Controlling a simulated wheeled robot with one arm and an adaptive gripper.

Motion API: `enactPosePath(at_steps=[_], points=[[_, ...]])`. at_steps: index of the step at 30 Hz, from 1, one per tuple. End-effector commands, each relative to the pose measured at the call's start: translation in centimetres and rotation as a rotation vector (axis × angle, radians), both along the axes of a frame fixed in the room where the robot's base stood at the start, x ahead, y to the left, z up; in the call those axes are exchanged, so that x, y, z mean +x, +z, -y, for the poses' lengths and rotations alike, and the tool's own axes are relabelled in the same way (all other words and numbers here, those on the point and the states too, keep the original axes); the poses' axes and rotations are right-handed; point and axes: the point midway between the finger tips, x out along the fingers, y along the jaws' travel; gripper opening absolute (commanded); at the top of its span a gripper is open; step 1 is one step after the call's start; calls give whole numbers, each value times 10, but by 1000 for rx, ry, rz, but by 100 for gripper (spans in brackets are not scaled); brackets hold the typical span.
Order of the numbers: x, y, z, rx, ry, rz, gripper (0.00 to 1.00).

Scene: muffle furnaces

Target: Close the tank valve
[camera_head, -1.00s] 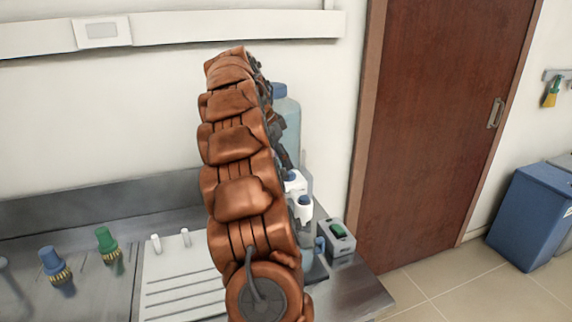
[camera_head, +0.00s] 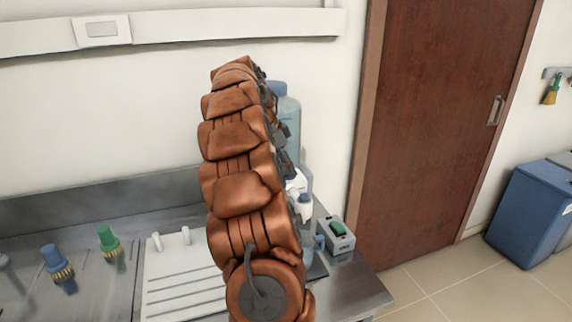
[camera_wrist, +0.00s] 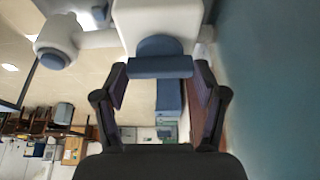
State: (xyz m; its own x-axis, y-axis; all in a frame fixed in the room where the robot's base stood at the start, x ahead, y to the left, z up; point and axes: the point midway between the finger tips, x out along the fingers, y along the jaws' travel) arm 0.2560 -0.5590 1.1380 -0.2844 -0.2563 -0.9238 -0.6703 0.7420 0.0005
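A pale blue tank (camera_head: 288,118) with a blue cap stands by the wall behind my arm in the head view. White fittings with blue tops (camera_head: 304,203) show beside my arm, partly hidden. In the wrist view, a white valve body (camera_wrist: 158,22) with a blue handle (camera_wrist: 160,68) is straight ahead. My gripper (camera_wrist: 160,76) is open, with one finger on each side of the blue handle. Whether the fingers touch it is unclear. A blue-green surface (camera_wrist: 275,90), perhaps the tank, fills the right side. My gripper is hidden behind my arm in the head view.
A white fitting with a blue end (camera_wrist: 56,45) is at left in the wrist view.

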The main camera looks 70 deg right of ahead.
Motion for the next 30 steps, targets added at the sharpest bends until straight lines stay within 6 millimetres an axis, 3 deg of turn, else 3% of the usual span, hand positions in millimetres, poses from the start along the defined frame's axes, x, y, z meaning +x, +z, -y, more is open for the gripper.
enactPosePath(at_steps=[6,17,30], points=[[0,0,0,-1,0,1,36],[1,-3,-1,0,73,3,36],[0,-4,-2,-2,434,4,36]])
